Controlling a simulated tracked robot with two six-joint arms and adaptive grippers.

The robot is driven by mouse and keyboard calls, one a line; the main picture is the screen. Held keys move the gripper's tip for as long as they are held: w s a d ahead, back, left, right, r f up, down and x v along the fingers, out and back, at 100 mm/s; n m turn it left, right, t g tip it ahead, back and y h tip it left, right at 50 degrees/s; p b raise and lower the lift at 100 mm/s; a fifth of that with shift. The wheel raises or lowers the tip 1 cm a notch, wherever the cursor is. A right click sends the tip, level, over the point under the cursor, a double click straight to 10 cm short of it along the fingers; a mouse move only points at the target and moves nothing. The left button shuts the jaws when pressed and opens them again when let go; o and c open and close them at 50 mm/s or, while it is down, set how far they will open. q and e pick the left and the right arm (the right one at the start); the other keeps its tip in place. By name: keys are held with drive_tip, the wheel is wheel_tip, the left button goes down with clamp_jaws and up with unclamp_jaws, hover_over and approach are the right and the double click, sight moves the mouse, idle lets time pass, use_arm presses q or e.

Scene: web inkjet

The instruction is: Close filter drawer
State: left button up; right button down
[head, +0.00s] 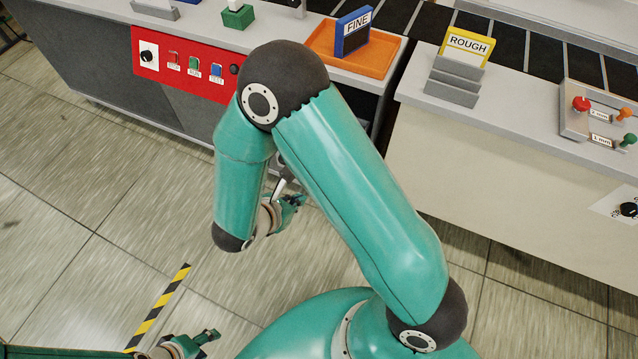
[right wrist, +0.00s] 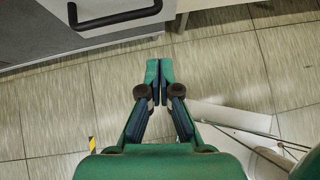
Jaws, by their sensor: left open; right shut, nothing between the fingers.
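A black bar handle (right wrist: 116,18) on a pale grey front shows at the upper left of the right wrist view. It may belong to the filter drawer; I cannot tell how far that drawer stands out. In the head view my right arm hides most of this area. My right gripper (right wrist: 159,68) is shut and empty, over bare floor, below and right of the handle and apart from it. It also shows in the head view (head: 293,202), partly behind my arm. My left gripper (head: 208,337) is open and empty, low over the floor at the bottom left.
A red control panel (head: 187,91) is on the machine front. An orange tray (head: 390,56) holds a blue FINE holder (head: 352,33). A yellow ROUGH card (head: 468,44) stands in a grey rack (head: 453,84) on the right counter. The tiled floor in front is clear, with a yellow-black strip (head: 160,302).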

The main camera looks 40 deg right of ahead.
drive_tip(key=d+r+p+x, duration=0.1)
drive_tip(key=x, duration=0.9)
drive_tip(key=shift+d+r, duration=0.3)
drive_tip(key=shift+r, duration=0.05)
drive_tip(key=shift+w, duration=0.15)
drive_tip(key=w+d+b, duration=0.2)
drive_tip(key=d, duration=0.3)
drive_tip(key=w+d+b, duration=0.1)
drive_tip(key=w+d, duration=0.1)
drive_tip(key=d, duration=0.4)
drive_tip(key=w+d+b, duration=0.2)
drive_tip(key=w+d, duration=0.1)
drive_tip(key=d, duration=0.3)
drive_tip(key=shift+b, duration=0.3)
drive_tip(key=shift+d+r, duration=0.1)
